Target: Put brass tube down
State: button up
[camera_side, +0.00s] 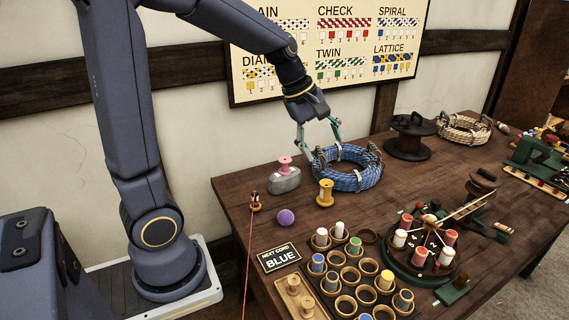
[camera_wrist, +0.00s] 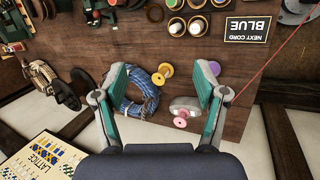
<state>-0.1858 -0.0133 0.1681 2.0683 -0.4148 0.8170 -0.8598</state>
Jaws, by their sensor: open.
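My gripper (camera_side: 320,150) is open above the back of the table, over the space between the blue rope coil (camera_side: 347,172) and a grey block (camera_side: 284,180) with a pink spool (camera_side: 284,164) on it. In the wrist view my gripper (camera_wrist: 160,72) shows two spread green fingers with nothing held between them. A yellow spool (camera_wrist: 160,75) stands on the table below, between the fingers in that view. I cannot make out with certainty any brass tube, in my gripper or on the table.
A purple ball (camera_side: 286,216), a "BLUE" sign (camera_side: 278,257) and a tray of spools (camera_side: 330,283) are towards the front. A round spool machine (camera_side: 398,262) stands at right. A dark reel (camera_side: 411,138) and a pale coil basket (camera_side: 463,131) are behind.

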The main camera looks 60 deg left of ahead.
jog(key=s+d+r+m, duration=0.1)
jog(key=s+d+m, duration=0.1)
jog(key=s+m, duration=0.3)
jog(key=s+d+m+y, duration=0.1)
jog(key=s+d+m, duration=0.1)
jog(key=s+m, duration=0.4)
jog(key=s+d+r+m+t+y, duration=0.1)
jog(key=s+d+m, duration=0.1)
jog(key=s+m, duration=0.3)
jog(key=shift+s+d+r+m, duration=0.15)
jog(key=shift+d+r+m, duration=0.15)
jog(key=shift+m, duration=0.1)
